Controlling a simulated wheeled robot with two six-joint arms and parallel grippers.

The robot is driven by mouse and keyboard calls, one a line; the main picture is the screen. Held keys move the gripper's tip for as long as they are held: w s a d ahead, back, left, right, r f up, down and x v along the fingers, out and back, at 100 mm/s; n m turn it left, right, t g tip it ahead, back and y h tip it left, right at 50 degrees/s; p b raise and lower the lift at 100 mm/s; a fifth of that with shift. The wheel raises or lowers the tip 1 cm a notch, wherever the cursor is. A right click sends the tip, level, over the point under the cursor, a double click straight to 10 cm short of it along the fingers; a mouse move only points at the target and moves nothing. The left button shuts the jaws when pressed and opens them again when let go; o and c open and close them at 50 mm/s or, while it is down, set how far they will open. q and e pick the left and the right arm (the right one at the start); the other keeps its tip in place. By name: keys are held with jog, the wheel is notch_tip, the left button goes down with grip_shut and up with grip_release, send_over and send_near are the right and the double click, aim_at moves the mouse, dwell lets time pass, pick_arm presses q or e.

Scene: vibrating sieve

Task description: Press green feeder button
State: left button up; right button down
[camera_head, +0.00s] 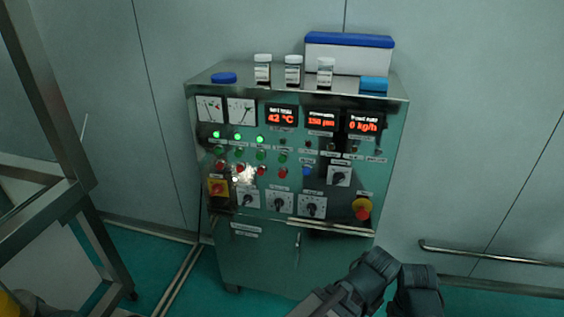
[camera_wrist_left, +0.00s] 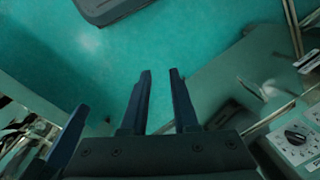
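The control cabinet (camera_head: 262,262) carries a row of green buttons in the head view, including one green button (camera_head: 261,155) above the red ones. The small labels are unreadable, so I cannot tell which is the feeder's. The right display (camera_head: 363,124) reads 0 kg/h. In the left wrist view my left gripper (camera_wrist_left: 160,75) points over the floor with its two dark fingers apart and nothing between them. Dark links of my arm (camera_head: 372,275) show at the bottom right of the head view, clear of the buttons. No right gripper fingers are identifiable.
Red buttons (camera_head: 261,171), a red-and-yellow switch (camera_head: 218,188) and a red emergency knob (camera_head: 362,208) share the panel. A shelf edge (camera_head: 330,227) juts out below. Jars (camera_head: 293,70) stand on top. A metal frame (camera_head: 62,120) stands left; a rail (camera_head: 490,257) runs right.

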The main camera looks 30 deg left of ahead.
pick_arm(q)
grip_shut()
dwell(1.2)
